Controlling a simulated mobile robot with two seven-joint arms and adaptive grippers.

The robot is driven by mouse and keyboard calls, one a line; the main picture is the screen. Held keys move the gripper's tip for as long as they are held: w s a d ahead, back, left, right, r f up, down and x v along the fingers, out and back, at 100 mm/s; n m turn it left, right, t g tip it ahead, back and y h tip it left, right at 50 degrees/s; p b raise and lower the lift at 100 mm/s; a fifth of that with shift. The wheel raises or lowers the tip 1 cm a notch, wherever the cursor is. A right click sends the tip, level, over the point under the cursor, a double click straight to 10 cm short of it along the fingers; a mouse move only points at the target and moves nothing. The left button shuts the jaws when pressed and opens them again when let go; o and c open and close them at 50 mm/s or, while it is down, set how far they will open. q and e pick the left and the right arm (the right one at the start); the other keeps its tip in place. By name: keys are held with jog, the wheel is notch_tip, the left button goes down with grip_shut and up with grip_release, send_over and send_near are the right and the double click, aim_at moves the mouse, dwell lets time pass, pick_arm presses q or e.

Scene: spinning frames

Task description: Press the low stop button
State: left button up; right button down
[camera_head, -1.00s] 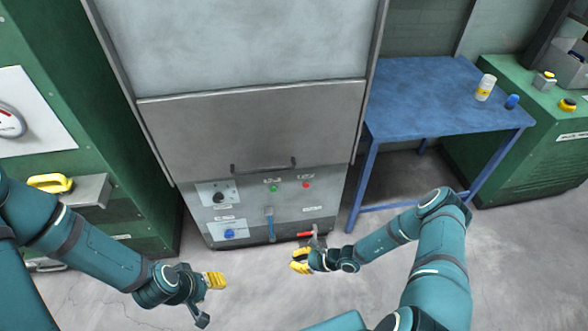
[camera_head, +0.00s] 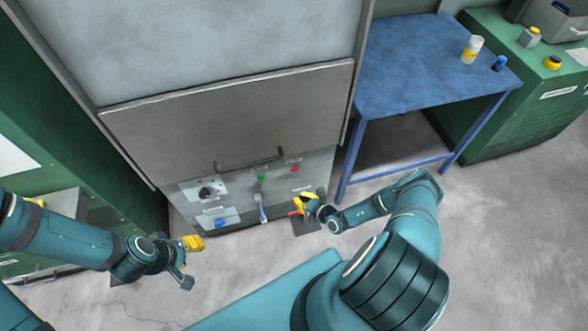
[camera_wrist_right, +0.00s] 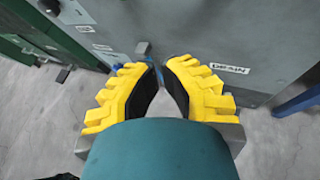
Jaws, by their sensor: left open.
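A small red button (camera_head: 295,168) sits on the lower grey panel (camera_head: 235,222) of the cabinet, right of a green button (camera_head: 260,178). My right gripper (camera_head: 303,200) is below and slightly right of the red button, in front of the panel's lower right. In the right wrist view its yellow fingers (camera_wrist_right: 157,70) are apart with nothing between them, and they point at the panel. The red button cannot be made out there. My left gripper (camera_head: 188,260) is open and empty, low and left of the panel.
A bar handle (camera_head: 250,162) sits above the buttons. A black knob (camera_head: 206,193), a blue knob (camera_head: 221,222) and a blue lever (camera_head: 262,208) are on the panel. A red handle (camera_head: 296,213) is beside my right gripper. A blue table (camera_head: 420,70) stands right.

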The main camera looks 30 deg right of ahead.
aim_at(294, 169)
jog(key=w+d+b, duration=0.2)
jog(key=w+b, duration=0.2)
jog(key=w, duration=0.4)
jog(key=shift+w, duration=0.35)
jog(key=c, duration=1.7)
grip_release()
grip_shut()
jog(key=shift+w+b, duration=0.15)
jog(key=shift+b, duration=0.2)
